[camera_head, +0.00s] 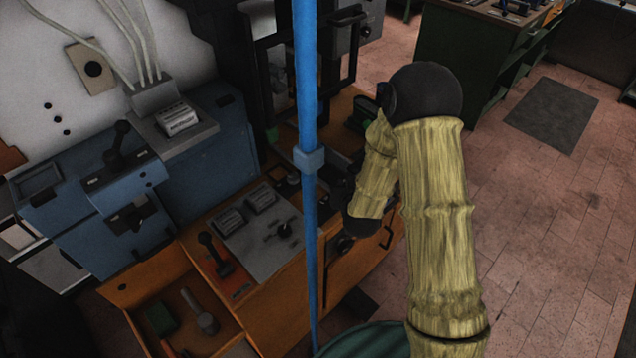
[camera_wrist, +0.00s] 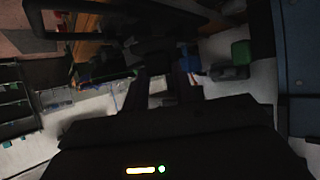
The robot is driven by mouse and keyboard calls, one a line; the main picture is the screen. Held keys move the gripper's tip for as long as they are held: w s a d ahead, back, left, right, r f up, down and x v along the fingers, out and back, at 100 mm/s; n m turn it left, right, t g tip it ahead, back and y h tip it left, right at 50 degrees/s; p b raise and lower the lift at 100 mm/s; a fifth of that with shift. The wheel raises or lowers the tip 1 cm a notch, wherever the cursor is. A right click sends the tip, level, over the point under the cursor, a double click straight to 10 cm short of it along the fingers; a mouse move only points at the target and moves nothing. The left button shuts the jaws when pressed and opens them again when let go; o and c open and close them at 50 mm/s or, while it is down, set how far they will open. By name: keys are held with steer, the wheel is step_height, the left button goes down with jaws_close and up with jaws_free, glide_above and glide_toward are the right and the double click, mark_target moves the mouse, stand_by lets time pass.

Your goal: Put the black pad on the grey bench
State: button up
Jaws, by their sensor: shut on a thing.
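My gripper (camera_wrist: 160,82) shows in the wrist view as two dark fingers, shut on a dark thing (camera_wrist: 155,52) at their tips. It looks like the black pad, but its outline is hard to make out in the gloom. In the head view, my forearm bends down beside the orange press table, and the dark wrist end is partly hidden by the blue post. The held thing cannot be made out there. I cannot pick out a grey bench with certainty in either view.
A blue upright post (camera_head: 308,160) stands before my wrist. The orange table (camera_head: 280,310) carries levers and a grey control plate (camera_head: 262,232). A blue machine (camera_head: 120,190) stands left. A green bench (camera_head: 455,55) stands behind.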

steer(key=d+m+h, duration=0.4)
steer(key=d+h, duration=0.1)
steer(key=d, duration=0.8)
steer(key=shift+s+m, duration=0.35)
steer(key=shift+m, duration=0.05)
